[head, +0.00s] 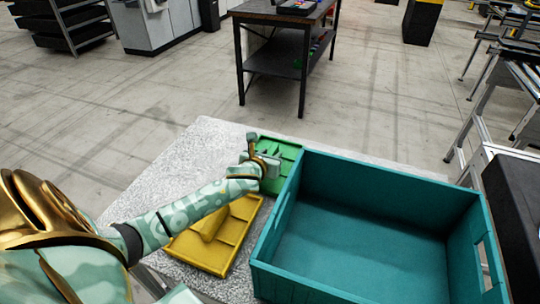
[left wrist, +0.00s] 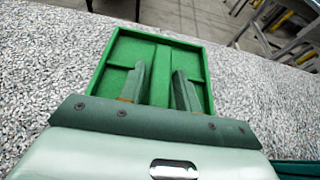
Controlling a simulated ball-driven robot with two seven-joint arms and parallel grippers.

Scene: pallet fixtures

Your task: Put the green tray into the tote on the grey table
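The green tray (head: 287,152) lies flat on the grey table, against the far left side of the teal tote (head: 274,235). The tote is open and looks empty inside. My left gripper (head: 265,160) is over the green tray, hiding part of it. In the left wrist view the fingers (left wrist: 160,70) are apart, on either side of the central divider of the tray (left wrist: 118,48), with gaps beside it. Whether the fingertips touch the tray is not clear. My right gripper is not in view.
A yellow tray (head: 240,232) lies on the grey table (head: 160,165) left of the tote, below my left forearm. The table is clear to the far left. A dark workbench (head: 285,45) stands behind, and a metal frame (head: 485,130) stands at the right.

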